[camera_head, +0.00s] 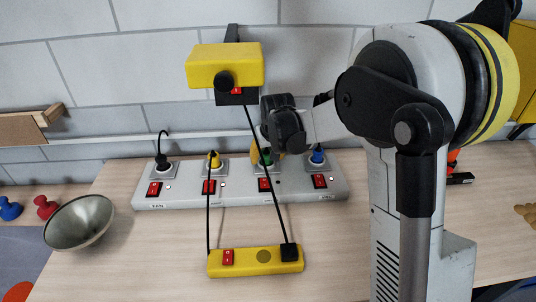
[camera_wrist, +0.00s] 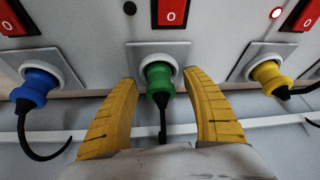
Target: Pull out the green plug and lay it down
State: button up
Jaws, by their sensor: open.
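The green plug (camera_wrist: 159,82) sits in its socket in the power strip, with a black cord hanging from it in the wrist view. My gripper (camera_wrist: 165,98) has its two yellow fingers open, one on each side of the green plug, with a gap to each side. In the head view my gripper (camera_head: 267,152) is at the strip, and only a bit of the green plug (camera_head: 266,161) shows beside it. The power strip (camera_head: 240,195) is light grey, with several sockets and red switches.
A blue plug (camera_wrist: 33,90) and a yellow plug (camera_wrist: 268,77) sit in the neighbouring sockets. A black plug (camera_head: 161,160) is at the strip's left end. A yellow switch bar (camera_head: 243,261) with black cords lies in front. A metal bowl (camera_head: 79,222) stands left. Bare table (camera_head: 120,265) lies between them.

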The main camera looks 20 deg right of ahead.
jog(key=shift+w+f, duration=0.1)
jog(key=shift+f, duration=0.2)
grip_shut()
jog(key=c, duration=1.1)
grip_release()
grip_shut()
jog(key=shift+r+p, duration=1.05)
jog(key=shift+r, duration=0.55)
